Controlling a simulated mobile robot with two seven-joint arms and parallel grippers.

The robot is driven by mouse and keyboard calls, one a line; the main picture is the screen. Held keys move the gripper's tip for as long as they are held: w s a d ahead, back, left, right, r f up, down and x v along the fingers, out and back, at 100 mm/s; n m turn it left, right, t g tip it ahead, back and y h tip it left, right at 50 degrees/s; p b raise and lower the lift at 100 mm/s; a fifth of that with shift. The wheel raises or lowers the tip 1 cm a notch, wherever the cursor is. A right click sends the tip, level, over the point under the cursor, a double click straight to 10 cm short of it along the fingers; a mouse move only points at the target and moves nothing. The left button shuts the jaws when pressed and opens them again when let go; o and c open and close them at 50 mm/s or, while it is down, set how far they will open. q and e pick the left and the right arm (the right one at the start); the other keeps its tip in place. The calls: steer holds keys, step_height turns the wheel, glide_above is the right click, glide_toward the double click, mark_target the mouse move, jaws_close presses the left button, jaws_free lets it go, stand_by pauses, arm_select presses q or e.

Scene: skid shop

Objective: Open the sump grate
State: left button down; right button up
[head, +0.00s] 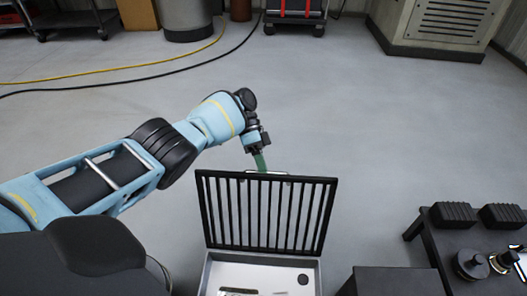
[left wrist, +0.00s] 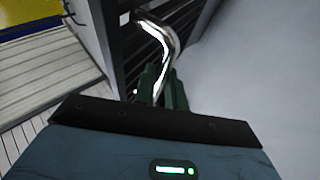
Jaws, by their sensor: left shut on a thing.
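The sump grate (head: 265,212) is a black barred panel, tilted up steeply over a light grey box-like sump (head: 232,278) in the head view. A silver bar handle is on the grate's upper edge, and it also shows in the left wrist view as a shiny bent handle (left wrist: 162,38). My left gripper (head: 261,164) has green fingers and is shut on the handle at the grate's top edge. Its fingers also show in the left wrist view (left wrist: 160,88). Inside the sump, a dark round spot and small parts show on the pale floor. My right gripper is not in view.
A dark bench (head: 455,262) with black blocks and round parts stands at the right. A dark box (head: 398,281) is right of the sump. Yellow and black hoses (head: 130,78) cross the floor at the upper left. The floor behind the grate is clear.

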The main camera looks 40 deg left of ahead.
arm_select(q)
steer(key=shift+a+f, duration=0.1)
steer(key=shift+a, duration=0.3)
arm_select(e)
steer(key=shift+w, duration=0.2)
arm_select(q)
steer(key=c, duration=1.5)
jaws_free()
steer(key=shift+w, duration=0.2)
steer(key=shift+o, duration=0.2)
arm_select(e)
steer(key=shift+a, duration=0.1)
arm_select(q)
steer(key=shift+d, duration=0.1)
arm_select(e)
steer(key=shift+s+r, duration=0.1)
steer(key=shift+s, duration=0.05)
